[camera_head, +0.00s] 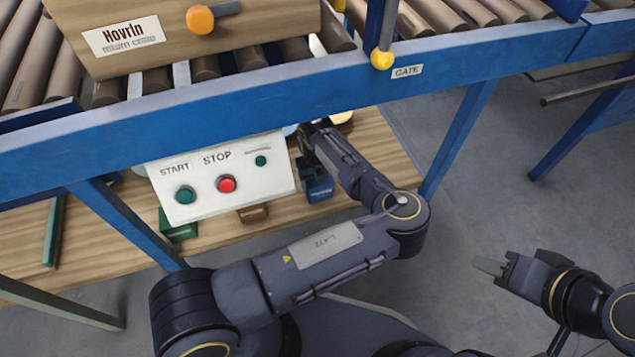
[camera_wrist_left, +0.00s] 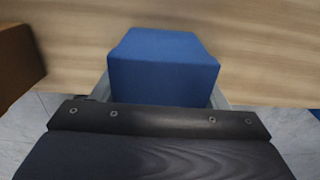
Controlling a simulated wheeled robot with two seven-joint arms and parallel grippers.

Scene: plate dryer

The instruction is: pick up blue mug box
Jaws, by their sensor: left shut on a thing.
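The blue mug box (camera_wrist_left: 163,78) sits between the two fingers of my left gripper (camera_wrist_left: 161,92) in the left wrist view. The gripper is shut on it, and the box's near face and top show. In the head view the blue box (camera_head: 319,189) shows under my left wrist, beside the control panel, and the fingers are mostly hidden there. I cannot tell whether the box touches the wooden shelf (camera_head: 372,150). My right gripper (camera_head: 488,266) is off to the right over the floor, away from the box, and its jaw opening is not clear.
A blue conveyor frame (camera_head: 250,100) crosses above the shelf, with a wooden crate (camera_head: 190,35) on its rollers. The white START/STOP panel (camera_head: 222,178) hangs left of my left wrist. A brown box (camera_wrist_left: 17,62) and a green box (camera_head: 177,229) are nearby.

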